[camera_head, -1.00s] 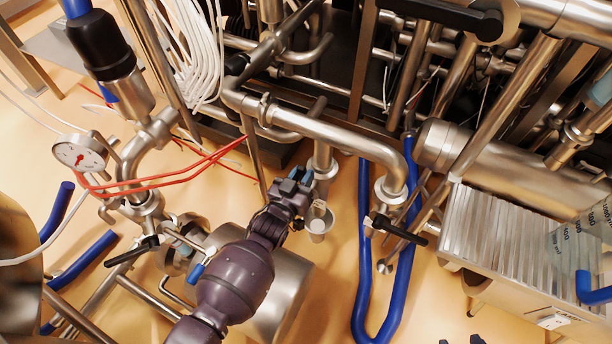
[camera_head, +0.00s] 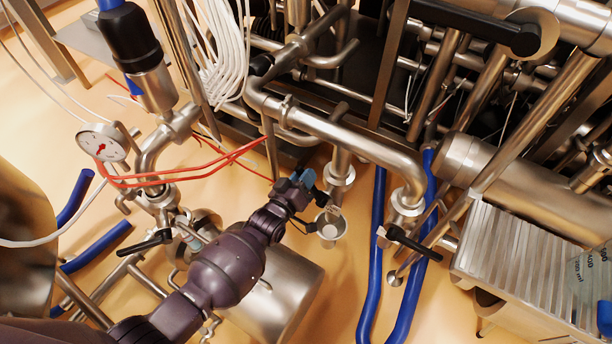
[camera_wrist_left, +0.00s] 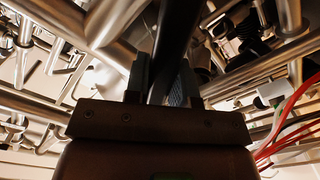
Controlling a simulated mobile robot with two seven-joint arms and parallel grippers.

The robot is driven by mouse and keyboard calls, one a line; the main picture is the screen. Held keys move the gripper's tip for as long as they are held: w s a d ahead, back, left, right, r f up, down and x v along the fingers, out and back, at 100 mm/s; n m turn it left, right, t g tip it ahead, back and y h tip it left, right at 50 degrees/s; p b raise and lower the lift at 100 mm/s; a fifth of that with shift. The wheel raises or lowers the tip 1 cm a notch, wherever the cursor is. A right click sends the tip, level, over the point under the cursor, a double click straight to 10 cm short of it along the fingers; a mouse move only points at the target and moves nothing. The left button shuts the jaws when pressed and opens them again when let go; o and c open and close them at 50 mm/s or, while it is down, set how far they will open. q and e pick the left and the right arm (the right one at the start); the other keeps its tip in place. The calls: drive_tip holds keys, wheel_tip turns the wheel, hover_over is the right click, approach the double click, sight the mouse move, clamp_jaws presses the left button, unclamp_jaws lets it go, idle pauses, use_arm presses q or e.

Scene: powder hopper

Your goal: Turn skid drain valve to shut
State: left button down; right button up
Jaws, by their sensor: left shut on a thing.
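My left gripper (camera_head: 300,188) reaches in from the lower left in the head view, beside a vertical steel pipe stub (camera_head: 341,172). In the left wrist view my left gripper (camera_wrist_left: 165,82) is shut on a black lever handle (camera_wrist_left: 176,35), which runs up and away between the fingers. I take this handle to be the drain valve's lever. In the head view only a small dark bit of it shows by the fingertips; the valve body is mostly hidden. My right gripper is not in view.
A small steel cup (camera_head: 330,228) is just below right of the gripper. Another black lever (camera_head: 410,243) sits on a pipe to the right, and one (camera_head: 146,243) to the left. Red hoses (camera_head: 190,172), a pressure gauge (camera_head: 101,144) and blue hoses (camera_head: 402,300) surround the area.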

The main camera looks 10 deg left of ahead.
use_arm(q)
drive_tip(key=c, duration=1)
unclamp_jaws()
drive_tip(key=shift+o, duration=0.2)
drive_tip(key=shift+s, duration=0.15)
